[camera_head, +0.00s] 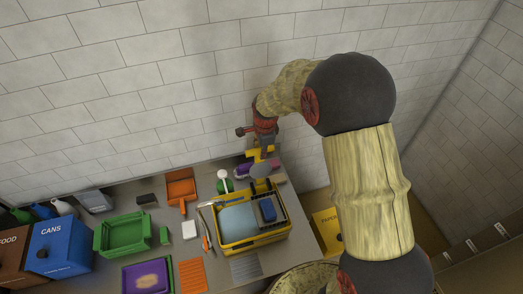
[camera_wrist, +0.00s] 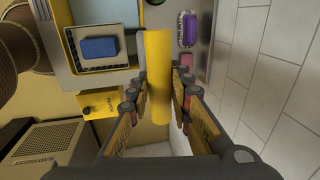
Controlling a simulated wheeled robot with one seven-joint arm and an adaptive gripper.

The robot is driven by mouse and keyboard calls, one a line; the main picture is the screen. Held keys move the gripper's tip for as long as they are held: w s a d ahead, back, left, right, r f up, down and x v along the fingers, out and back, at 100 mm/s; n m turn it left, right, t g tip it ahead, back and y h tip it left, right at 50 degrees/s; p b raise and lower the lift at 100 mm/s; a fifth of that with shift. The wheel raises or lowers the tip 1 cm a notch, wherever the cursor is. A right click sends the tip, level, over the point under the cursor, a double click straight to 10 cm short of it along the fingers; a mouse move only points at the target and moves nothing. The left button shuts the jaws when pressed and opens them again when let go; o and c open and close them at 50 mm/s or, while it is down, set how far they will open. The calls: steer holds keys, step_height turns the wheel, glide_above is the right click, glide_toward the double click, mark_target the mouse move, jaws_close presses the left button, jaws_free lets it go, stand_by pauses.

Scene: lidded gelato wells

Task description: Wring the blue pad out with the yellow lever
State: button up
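The blue pad (camera_head: 267,209) lies in the wringer basket of a yellow bucket (camera_head: 222,246), above the light-blue water. In the wrist view the pad (camera_wrist: 100,48) rests flat in the white-rimmed basket (camera_wrist: 75,66). The yellow lever (camera_wrist: 159,50) runs between the fingers of my gripper (camera_wrist: 160,92), which sit close against both its sides. In the head view my gripper (camera_head: 264,146) is at the bucket's back right, by the wall. The lever's lower joint and the exact finger contact are hidden.
A green bin (camera_head: 123,233), orange dustpan (camera_head: 181,187) and purple tray (camera_head: 147,277) stand to the left. A purple brush (camera_wrist: 188,30) lies beside the lever. A yellow paper bin (camera_head: 327,227) stands right of the counter. The tiled wall is close behind.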

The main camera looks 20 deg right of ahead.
jaws_close()
stand_by(0.3)
steer(key=shift+s, duration=0.1)
